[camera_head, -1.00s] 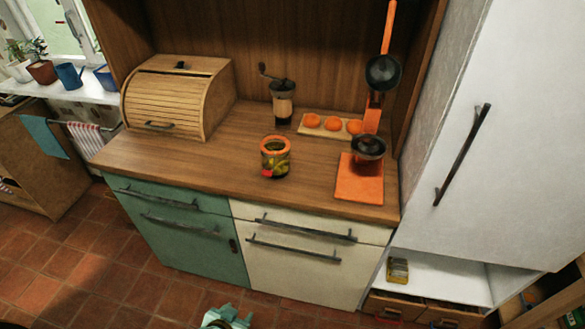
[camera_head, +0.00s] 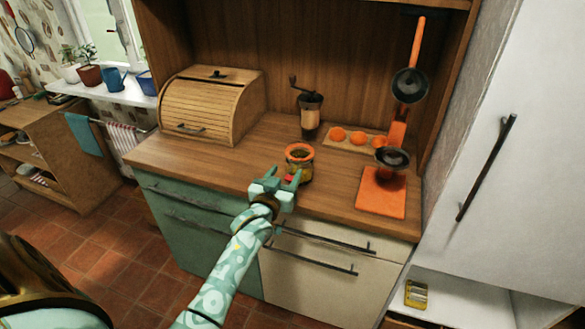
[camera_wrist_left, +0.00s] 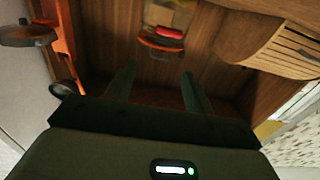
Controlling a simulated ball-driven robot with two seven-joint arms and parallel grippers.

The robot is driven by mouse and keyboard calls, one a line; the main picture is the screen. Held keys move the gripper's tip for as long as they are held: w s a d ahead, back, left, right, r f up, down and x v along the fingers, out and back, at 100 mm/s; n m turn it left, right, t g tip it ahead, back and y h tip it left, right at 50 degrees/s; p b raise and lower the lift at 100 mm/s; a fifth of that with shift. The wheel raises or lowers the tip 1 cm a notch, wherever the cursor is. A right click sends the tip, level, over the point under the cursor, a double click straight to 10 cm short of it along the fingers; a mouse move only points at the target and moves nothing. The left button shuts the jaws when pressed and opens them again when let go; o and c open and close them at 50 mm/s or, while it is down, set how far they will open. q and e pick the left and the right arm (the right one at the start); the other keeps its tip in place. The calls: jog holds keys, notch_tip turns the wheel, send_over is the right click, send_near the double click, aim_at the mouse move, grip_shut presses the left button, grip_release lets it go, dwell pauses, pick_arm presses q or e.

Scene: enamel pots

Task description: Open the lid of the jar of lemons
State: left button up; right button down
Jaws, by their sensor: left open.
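The jar of lemons (camera_head: 306,169) stands on the wooden counter, with an orange ring round its top, yellow-green contents and a red clip low at its front. The frames do not show clearly how its lid sits. In the left wrist view, which is upside down, the jar (camera_wrist_left: 172,15) shows beyond the fingers with its red clip facing me. My left gripper (camera_head: 284,174) is open and empty, just in front of the jar; its fingers also show in the wrist view (camera_wrist_left: 158,72), apart from the jar. My right gripper is not in view.
A roll-top bread box (camera_head: 212,105) stands at the left. A coffee grinder (camera_head: 310,115) and a board with orange fruit (camera_head: 356,136) are behind the jar. A scale-like orange stand with a dark pot (camera_head: 392,158) and an orange mat (camera_head: 381,195) are to the right.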

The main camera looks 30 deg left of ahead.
aim_at(293, 161)
pick_arm(q)
jog(key=b+x, duration=0.1)
jog(key=x, duration=0.3)
jog(key=shift+w+f, duration=0.15)
jog(key=shift+w, duration=0.05)
jog(key=shift+w+a, duration=0.15)
jog(key=shift+w, duration=0.25)
